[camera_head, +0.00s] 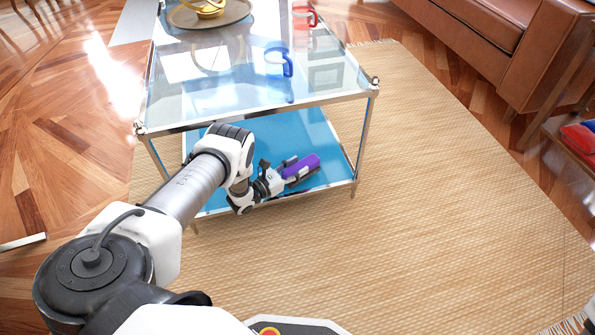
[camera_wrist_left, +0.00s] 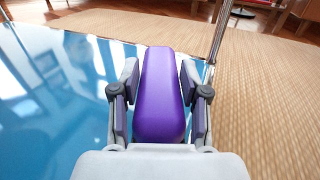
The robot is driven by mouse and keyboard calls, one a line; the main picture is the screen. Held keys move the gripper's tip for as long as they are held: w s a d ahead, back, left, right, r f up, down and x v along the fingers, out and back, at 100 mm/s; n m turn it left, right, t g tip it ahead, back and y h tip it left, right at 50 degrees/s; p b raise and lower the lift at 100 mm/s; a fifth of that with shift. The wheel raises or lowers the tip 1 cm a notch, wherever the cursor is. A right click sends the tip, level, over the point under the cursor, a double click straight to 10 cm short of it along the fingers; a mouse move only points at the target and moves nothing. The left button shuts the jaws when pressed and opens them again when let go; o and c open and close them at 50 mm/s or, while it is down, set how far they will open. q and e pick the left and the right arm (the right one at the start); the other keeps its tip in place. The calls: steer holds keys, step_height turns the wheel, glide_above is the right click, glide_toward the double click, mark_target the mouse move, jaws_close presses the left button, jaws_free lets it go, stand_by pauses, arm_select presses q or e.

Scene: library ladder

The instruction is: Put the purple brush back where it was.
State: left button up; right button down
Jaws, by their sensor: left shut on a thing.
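The purple brush (camera_head: 301,166) is between the fingers of my left gripper (camera_head: 292,171), over the blue lower shelf (camera_head: 322,140) of the glass table, near its front right corner. In the left wrist view the purple brush (camera_wrist_left: 160,95) points away from me, with a finger of the left gripper (camera_wrist_left: 160,100) pressed on each side. The blue shelf (camera_wrist_left: 50,110) lies to the left there. I cannot tell whether the brush touches the shelf. My right gripper is not seen.
The glass top (camera_head: 215,95) is above my left gripper, with a blue mug (camera_head: 288,66), a red mug (camera_head: 311,17) and a tray (camera_head: 233,14) on it. A metal leg (camera_head: 362,138) stands right of the brush. The woven rug (camera_head: 450,190) is clear; a brown sofa (camera_head: 545,50) stands at the back right.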

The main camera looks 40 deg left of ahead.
arm_select(q)
steer(key=shift+f, duration=0.7)
steer(key=shift+r, duration=0.25)
steer(key=shift+f, duration=0.3)
steer(key=o, duration=1.3)
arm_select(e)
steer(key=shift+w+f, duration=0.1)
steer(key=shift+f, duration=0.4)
